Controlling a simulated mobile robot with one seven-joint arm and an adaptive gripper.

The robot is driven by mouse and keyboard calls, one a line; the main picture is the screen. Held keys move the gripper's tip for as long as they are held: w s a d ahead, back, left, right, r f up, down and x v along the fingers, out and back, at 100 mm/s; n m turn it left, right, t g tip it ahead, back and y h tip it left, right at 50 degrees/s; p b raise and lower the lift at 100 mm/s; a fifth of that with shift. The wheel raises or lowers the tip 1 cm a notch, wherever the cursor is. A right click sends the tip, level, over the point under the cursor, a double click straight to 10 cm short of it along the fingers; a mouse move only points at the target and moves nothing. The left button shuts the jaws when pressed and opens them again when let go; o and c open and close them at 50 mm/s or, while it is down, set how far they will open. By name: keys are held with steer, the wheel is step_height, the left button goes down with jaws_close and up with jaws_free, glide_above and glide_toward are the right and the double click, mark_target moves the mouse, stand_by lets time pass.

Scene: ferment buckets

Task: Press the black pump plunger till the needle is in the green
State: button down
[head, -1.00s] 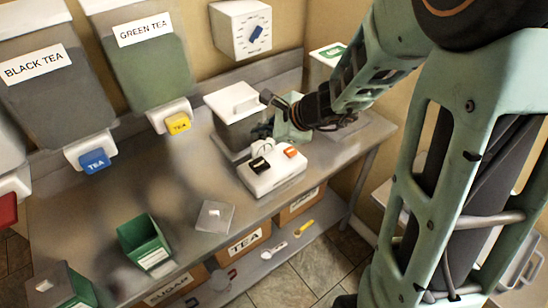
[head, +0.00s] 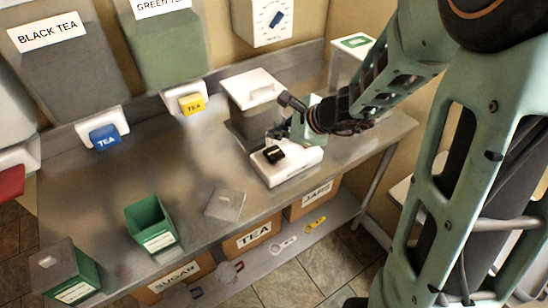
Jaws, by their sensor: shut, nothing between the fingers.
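A low white unit (head: 292,168) sits on the metal counter, right of the middle. A black block (head: 273,155), which looks like the pump plunger, stands on its top. My gripper (head: 279,137) is shut and empty, with its dark fingers just behind and above the black block. I cannot tell whether they touch the unit. I cannot make out a needle or a green zone on a gauge.
A grey bin with a white lid (head: 252,88) stands close behind my gripper. Tea dispensers (head: 55,65) line the wall. The counter's left middle is clear.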

mark_target(275, 154)
steer(key=shift+f+b, duration=1.55)
steer(key=shift+f, duration=0.45)
steer(key=shift+f, duration=0.15)
steer(key=shift+f+b, duration=0.3)
steer(key=shift+b, duration=0.35)
steer(key=shift+s+f+b, duration=0.1)
steer(key=shift+f+b, duration=1.5)
steer(key=shift+b, duration=0.2)
stand_by(1.0)
steer(key=shift+r, duration=0.1)
steer(key=shift+r+p, duration=1.55)
steer(key=shift+r, duration=0.4)
steer(key=shift+r+p, duration=2.05)
steer(key=shift+r, duration=0.45)
